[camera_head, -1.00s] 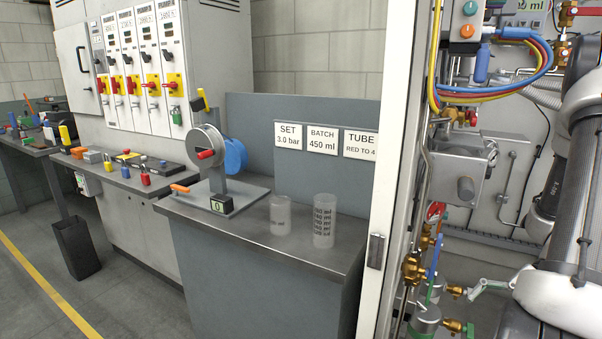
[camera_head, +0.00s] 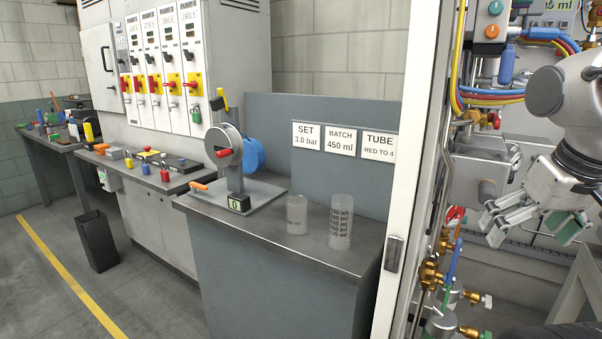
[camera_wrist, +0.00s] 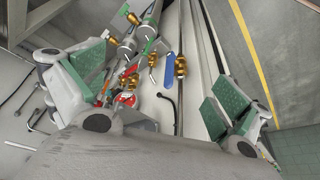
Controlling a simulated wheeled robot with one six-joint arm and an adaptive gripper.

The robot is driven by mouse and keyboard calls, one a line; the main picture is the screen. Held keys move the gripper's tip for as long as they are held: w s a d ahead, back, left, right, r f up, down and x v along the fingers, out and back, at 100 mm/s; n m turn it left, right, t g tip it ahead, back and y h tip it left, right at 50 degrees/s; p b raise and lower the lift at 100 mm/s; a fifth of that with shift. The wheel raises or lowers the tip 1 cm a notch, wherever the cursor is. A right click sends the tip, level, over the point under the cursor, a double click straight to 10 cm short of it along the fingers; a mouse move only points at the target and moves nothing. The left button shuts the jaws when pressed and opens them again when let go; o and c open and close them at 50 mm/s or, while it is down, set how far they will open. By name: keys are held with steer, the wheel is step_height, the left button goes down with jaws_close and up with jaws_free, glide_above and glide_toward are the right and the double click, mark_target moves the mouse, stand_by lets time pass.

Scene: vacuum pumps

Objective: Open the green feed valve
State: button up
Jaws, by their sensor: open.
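A green valve handle (camera_head: 446,298) shows low on the pipework inside the cabinet, beneath a blue handle (camera_head: 454,260) on a brass valve. In the wrist view, green handle parts (camera_wrist: 149,46) lie near the brass fittings, beyond the fingers, with the blue handle (camera_wrist: 168,71) and a red one (camera_wrist: 125,100) nearby. I cannot tell which green part is the feed valve or how its handle is set. My gripper (camera_head: 535,222) is open and empty, above and right of these valves. Its green-padded fingers (camera_wrist: 160,92) are wide apart in the wrist view.
The white cabinet post (camera_head: 408,190) stands left of the valves. A grey bench (camera_head: 265,232) with clear beakers is left of it. Coloured hoses (camera_head: 505,95) and a metal box (camera_head: 485,170) crowd the cabinet near my arm.

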steer(key=shift+a+r+n, duration=0.25)
steer(key=shift+a+n, duration=0.05)
steer(key=shift+a, duration=0.1)
steer(key=c, duration=0.3)
steer(key=shift+w+a, duration=0.1)
steer(key=shift+w, duration=0.05)
steer(key=c, duration=0.4)
steer(key=shift+d, duration=0.2)
steer(key=c, duration=0.6)
steer(key=d+f+m+g+y, duration=0.3)
steer(key=d+f+m+g, duration=0.4)
steer(key=f, duration=0.6)
step_height(320, 180, down, 18)
steer(key=w+d+m+t+y, duration=0.2)
steer(key=m+t+y, duration=0.1)
steer(key=m+y, duration=0.8)
steer(key=w+f+m+t+y, duration=0.1)
steer(key=w+f+m+t, duration=0.4)
steer(key=f+m+t, duration=0.15)
steer(key=w+d+r+m+t, duration=0.25)
steer(key=w+m+t, duration=0.2)
steer(key=w, duration=0.25)
steer(key=shift+g, duration=0.5)
steer(key=x, duration=0.5)
steer(key=r+x, duration=0.1)
steer(key=x, duration=0.1)
steer(key=shift+a, duration=0.35)
